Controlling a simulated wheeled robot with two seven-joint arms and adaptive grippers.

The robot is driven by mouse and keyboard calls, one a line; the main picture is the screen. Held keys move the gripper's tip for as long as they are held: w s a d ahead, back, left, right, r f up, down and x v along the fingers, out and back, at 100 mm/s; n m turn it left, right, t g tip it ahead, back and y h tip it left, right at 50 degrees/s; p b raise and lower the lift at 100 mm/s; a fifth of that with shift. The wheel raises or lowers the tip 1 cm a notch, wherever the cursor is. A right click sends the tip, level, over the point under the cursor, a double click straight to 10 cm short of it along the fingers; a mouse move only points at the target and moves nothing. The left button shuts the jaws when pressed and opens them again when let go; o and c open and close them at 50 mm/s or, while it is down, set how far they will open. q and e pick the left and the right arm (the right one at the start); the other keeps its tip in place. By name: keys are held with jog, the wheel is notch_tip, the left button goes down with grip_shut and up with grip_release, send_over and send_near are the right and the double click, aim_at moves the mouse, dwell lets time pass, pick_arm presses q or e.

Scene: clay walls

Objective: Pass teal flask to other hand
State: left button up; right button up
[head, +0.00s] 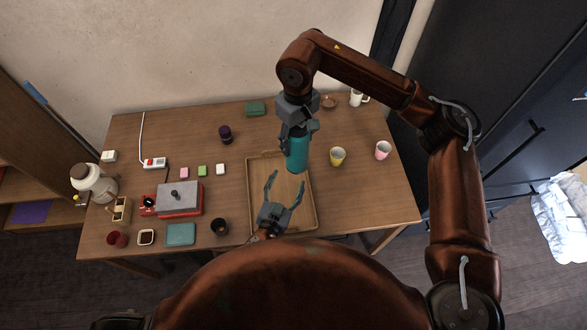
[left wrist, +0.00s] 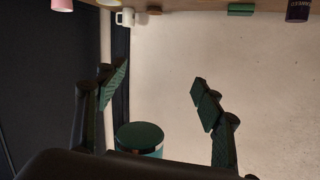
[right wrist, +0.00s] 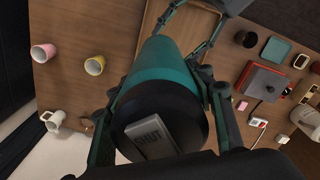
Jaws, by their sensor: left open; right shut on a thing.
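The teal flask (head: 297,152) is held over the wooden tray (head: 308,223) by my right gripper (head: 297,130), which is shut on its upper part. In the right wrist view the flask (right wrist: 163,68) has a dark cap facing the camera, between the fingers. My left gripper (head: 284,189) is open and empty, below and to the left of the flask, over the tray. In the left wrist view the flask's teal round end (left wrist: 139,138) shows low between the open fingers, apart from them.
A yellow cup (head: 338,156) and a pink cup (head: 383,150) stand right of the tray. A red-based grey appliance (head: 180,198) and a dark cup (head: 220,226) stand left of it. A dark purple jar (head: 226,134) and a green box (head: 256,108) are behind.

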aim_at(296, 159)
pick_arm(q)
jog(key=s+r+n+t, duration=0.1)
jog(key=r, duration=0.4)
jog(key=s+d+r+n, duration=0.1)
jog(key=s+r, duration=0.1)
jog(key=r, duration=0.4)
jog(key=s+d+r+n+t, duration=0.1)
jog(key=r, duration=0.4)
jog(key=shift+s+r+t, duration=0.25)
jog(key=shift+t, duration=0.05)
jog(key=shift+w+r, duration=0.15)
jog(key=x, duration=1.1)
jog(key=shift+w, duration=0.2)
jog(key=shift+d, duration=0.15)
jog(key=shift+c, duration=0.5)
